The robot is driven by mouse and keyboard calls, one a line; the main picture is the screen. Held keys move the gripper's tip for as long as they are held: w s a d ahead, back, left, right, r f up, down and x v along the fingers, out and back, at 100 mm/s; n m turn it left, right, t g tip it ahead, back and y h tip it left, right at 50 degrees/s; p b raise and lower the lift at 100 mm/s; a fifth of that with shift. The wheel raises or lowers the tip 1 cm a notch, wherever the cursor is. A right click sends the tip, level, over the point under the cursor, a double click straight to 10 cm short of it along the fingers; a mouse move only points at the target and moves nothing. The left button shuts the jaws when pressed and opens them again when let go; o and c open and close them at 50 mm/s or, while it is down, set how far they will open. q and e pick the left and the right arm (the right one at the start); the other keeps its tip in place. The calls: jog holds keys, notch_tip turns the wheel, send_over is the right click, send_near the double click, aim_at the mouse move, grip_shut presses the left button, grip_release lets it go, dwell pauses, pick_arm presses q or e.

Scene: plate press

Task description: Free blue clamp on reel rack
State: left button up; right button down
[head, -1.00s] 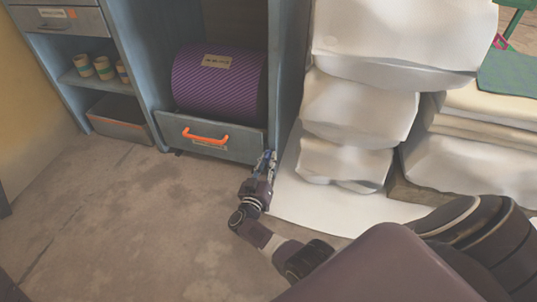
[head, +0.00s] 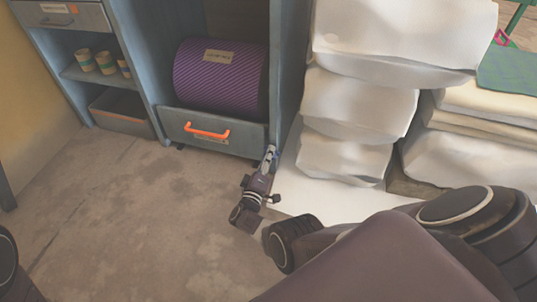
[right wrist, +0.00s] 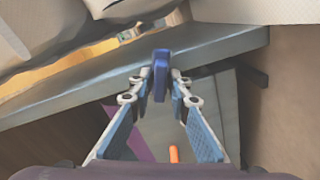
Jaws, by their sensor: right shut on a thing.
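The blue clamp (right wrist: 160,74) shows in the right wrist view between the fingertips of my right gripper (right wrist: 161,88). The fingers are shut on it, in front of a grey-blue edge of the rack (right wrist: 105,98). In the head view the right gripper (head: 269,160) is at the lower right corner of the reel rack (head: 287,75), beside its right post. The clamp is too small there to make out clearly. Whether it still touches the rack cannot be told. A purple reel (head: 218,80) sits in the rack. My left gripper is not in view.
A drawer with an orange handle (head: 207,131) is below the reel, left of my right gripper. White wrapped stacks (head: 345,155) stand close on the right. Shelves with small rolls (head: 106,62) are on the left. The floor (head: 130,215) in front is clear.

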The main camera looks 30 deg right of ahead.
jog(key=shift+w+n, duration=0.15)
jog(key=shift+n, duration=0.35)
jog(key=c, duration=2)
grip_release()
